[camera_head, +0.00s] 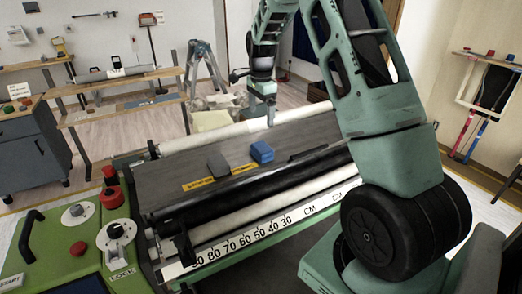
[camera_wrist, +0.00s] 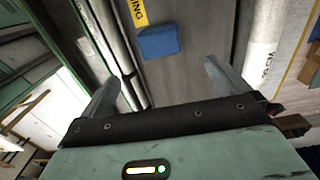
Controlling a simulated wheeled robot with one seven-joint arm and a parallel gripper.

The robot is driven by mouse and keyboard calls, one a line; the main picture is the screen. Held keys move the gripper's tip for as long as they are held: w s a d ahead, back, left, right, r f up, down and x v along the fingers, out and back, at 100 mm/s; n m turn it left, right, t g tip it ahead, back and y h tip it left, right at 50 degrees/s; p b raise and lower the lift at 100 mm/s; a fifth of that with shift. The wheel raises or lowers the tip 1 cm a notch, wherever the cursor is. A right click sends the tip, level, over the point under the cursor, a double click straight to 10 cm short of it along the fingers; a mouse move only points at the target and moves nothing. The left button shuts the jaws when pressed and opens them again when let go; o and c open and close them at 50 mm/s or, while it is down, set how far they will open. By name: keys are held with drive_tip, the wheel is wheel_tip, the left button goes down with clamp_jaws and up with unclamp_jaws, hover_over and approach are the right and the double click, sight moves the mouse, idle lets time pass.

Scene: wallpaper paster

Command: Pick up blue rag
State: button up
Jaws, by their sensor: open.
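The blue rag (camera_head: 262,152) is a small folded block lying on the grey flat bed of the paster machine (camera_head: 305,135). It also shows in the wrist view (camera_wrist: 159,42), ahead of my gripper and between the lines of its two fingers.
White rollers (camera_head: 200,140) run along the back of the bed, and a black roller (camera_head: 250,185) and a ruler strip (camera_head: 240,243) along its front. A green control panel (camera_head: 75,235) with red knobs stands at the left. A stepladder (camera_head: 203,70) and workbenches (camera_head: 125,75) stand behind.

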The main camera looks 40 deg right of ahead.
drive_tip(key=p, duration=0.3)
approach(262, 146)
wheel_tip(262, 146, down, 5)
drive_tip(key=shift+a+f, duration=0.15)
drive_tip(key=shift+f, duration=0.05)
drive_tip(key=shift+f+p, duration=1.2)
drive_tip(key=shift+f, duration=1.4)
drive_tip(key=c, duration=1)
